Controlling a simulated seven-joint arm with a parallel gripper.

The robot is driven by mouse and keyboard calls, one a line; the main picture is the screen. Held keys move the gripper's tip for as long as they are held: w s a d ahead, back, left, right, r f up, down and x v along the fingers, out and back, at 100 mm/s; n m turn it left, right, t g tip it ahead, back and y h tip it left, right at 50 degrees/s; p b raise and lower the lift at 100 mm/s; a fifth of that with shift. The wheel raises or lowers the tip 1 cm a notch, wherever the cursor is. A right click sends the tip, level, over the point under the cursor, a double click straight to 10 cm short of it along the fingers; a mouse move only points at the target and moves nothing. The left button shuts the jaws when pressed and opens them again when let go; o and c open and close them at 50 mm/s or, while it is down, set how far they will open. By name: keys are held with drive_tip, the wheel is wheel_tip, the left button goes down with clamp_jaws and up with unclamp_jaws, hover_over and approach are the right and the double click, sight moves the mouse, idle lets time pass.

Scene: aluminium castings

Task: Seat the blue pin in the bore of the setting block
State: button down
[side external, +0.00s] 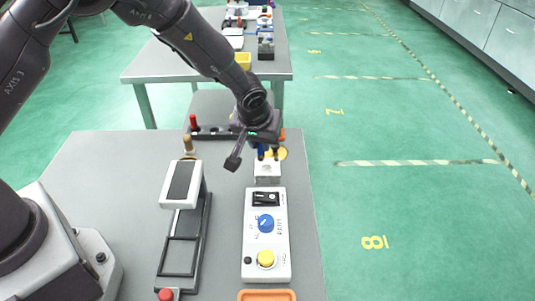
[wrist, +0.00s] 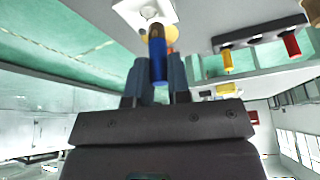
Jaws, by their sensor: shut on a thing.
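The blue pin (wrist: 158,66) with a brown end is held between the two fingers of my gripper (wrist: 157,75) in the wrist view. The brown end points toward the white setting block (wrist: 147,12), whose dark bore shows near the top edge. In the side view my gripper (side external: 268,152) is just above and behind the setting block (side external: 267,171). There the pin cannot be told apart from the dark fingers. Whether the pin tip touches the block or enters the bore cannot be told.
A dark pin rack (side external: 215,132) with a red pin stands behind left. A control box (side external: 281,240) with a blue knob and yellow button lies in front of the block. A black-framed device (side external: 183,235) is to its left. A yellow disc (side external: 282,154) lies close by.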

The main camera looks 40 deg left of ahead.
sight(269, 162)
drive_tip(key=shift+w+d+f, duration=0.1)
drive_tip(key=shift+w+f, duration=0.8)
drive_tip(key=shift+f, duration=1.75)
drive_tip(key=shift+f, duration=0.1)
drive_tip(key=c, duration=1.1)
unclamp_jaws()
drive_tip(key=shift+f, duration=0.1)
